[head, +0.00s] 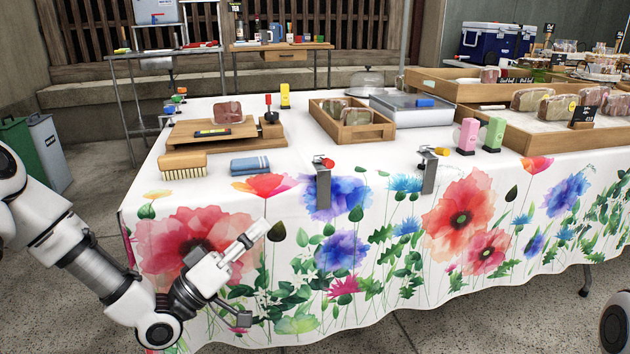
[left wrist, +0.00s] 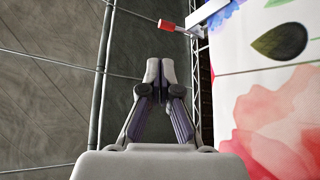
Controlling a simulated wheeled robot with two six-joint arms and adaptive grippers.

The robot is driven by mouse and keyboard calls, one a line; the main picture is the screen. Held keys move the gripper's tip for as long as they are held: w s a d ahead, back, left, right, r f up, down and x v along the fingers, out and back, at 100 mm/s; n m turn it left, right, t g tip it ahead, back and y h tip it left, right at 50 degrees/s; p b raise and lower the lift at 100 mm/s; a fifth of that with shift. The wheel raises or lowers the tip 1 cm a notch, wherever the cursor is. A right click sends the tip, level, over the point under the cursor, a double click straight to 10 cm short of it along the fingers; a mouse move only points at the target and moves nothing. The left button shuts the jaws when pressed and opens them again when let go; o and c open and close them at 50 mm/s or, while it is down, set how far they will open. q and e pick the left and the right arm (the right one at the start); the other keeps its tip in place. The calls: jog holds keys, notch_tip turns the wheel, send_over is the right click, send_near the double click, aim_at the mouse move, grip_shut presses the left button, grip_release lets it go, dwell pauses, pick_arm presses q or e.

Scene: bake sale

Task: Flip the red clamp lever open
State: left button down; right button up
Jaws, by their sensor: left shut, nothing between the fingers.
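A metal clamp (head: 323,187) grips the front edge of the cloth-covered table, with its red lever (head: 327,163) at the top. In the left wrist view the red lever end (left wrist: 167,25) shows near the top, beside the grey metal of the clamp (left wrist: 208,11). My left gripper (head: 262,227) is in front of the table, lower than the clamp and to its left, apart from it. In the left wrist view its fingertips (left wrist: 160,68) are together and empty, below the lever in the picture. My right gripper is out of view.
A second clamp (head: 430,172) with a yellow lever (head: 441,151) is farther right. A brush (head: 183,165), a folded blue cloth (head: 250,165) and a wooden board (head: 215,136) lie left of the red-lever clamp.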

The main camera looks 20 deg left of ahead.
aim_at(327, 167)
pick_arm(q)
jog(key=b+x, duration=0.4)
jog(key=x, duration=0.9)
jog(key=shift+w+d, duration=0.25)
jog(key=shift+w, duration=0.05)
